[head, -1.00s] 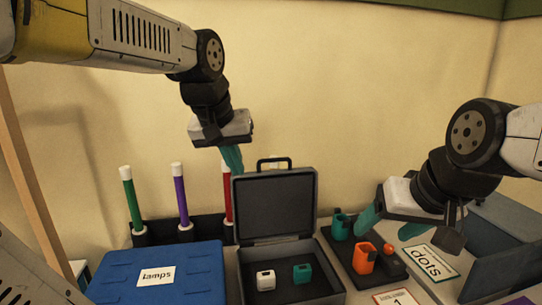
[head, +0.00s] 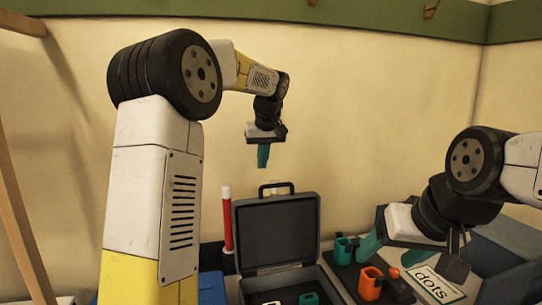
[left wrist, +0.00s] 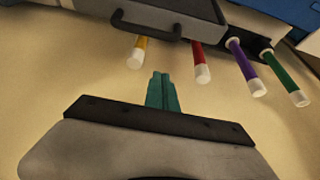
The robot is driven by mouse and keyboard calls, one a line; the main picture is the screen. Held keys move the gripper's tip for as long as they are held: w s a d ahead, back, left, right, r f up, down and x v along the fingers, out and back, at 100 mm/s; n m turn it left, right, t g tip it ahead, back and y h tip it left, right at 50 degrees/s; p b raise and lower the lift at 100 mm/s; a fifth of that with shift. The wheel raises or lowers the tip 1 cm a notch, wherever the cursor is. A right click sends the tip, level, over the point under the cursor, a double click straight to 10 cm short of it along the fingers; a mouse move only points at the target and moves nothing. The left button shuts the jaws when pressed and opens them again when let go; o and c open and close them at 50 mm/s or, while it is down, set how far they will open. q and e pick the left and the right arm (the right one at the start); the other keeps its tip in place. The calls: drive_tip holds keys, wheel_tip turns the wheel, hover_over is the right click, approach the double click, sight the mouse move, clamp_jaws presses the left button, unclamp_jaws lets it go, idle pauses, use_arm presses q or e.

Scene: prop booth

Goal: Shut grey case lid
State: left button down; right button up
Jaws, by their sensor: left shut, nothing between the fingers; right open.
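The grey case stands in the middle of the head view with its lid (head: 277,232) open and upright, a handle (head: 276,187) on its top edge. Its base (head: 245,287) holds a white item (head: 271,303) and a teal item (head: 308,299), partly cut off by the frame. My left gripper (head: 263,163) is shut and empty, fingers down, above the lid's top edge and apart from it. In the left wrist view its teal fingers (left wrist: 162,92) are together, with the case handle (left wrist: 150,28) ahead. My right gripper (head: 391,250) is open and empty, right of the case.
A black tray with an orange holder (head: 370,283) and a teal holder (head: 344,250) lies right of the case. A "dots" card (head: 435,284) and blue-grey bin (head: 500,240) are further right. A red lamp stick (head: 227,218) stands left of the lid; several sticks show in the wrist view.

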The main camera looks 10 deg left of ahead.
use_arm(q)
drive_tip(key=f, duration=0.1)
drive_tip(key=s+f, duration=0.1)
drive_tip(key=f, duration=0.3)
drive_tip(key=shift+s+d, duration=0.35)
drive_tip(key=shift+s, duration=0.05)
